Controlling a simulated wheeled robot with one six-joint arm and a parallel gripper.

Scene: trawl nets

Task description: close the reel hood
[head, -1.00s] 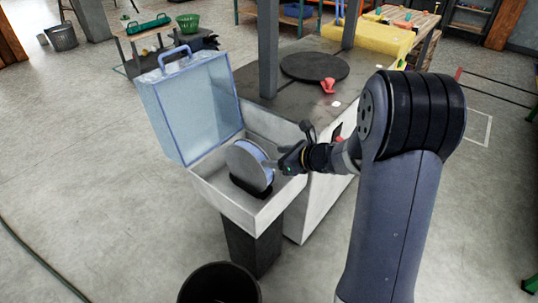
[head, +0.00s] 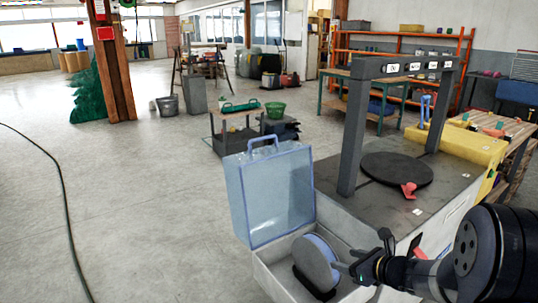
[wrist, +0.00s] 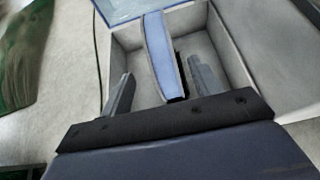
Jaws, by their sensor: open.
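The reel hood (head: 272,196) is a clear bluish lid with a blue frame and a blue handle (head: 262,143) on its top edge. It stands raised, hinged at the back left of a pale open box (head: 272,272). Inside the box is a reel (head: 318,262) with a grey flange and blue-white line. My gripper (head: 352,268) is open at the right of the reel, over the box. In the wrist view, the fingers (wrist: 160,92) sit on either side of the reel (wrist: 160,50), apart from it as far as shows. A strip of the hood (wrist: 135,8) shows at the top.
A bench (head: 400,205) with a dark round turntable (head: 397,169), a red handle (head: 409,190) and a grey upright frame (head: 352,130) adjoins the box on the right. Open floor (head: 150,220) lies left. A low table (head: 225,135) stands behind.

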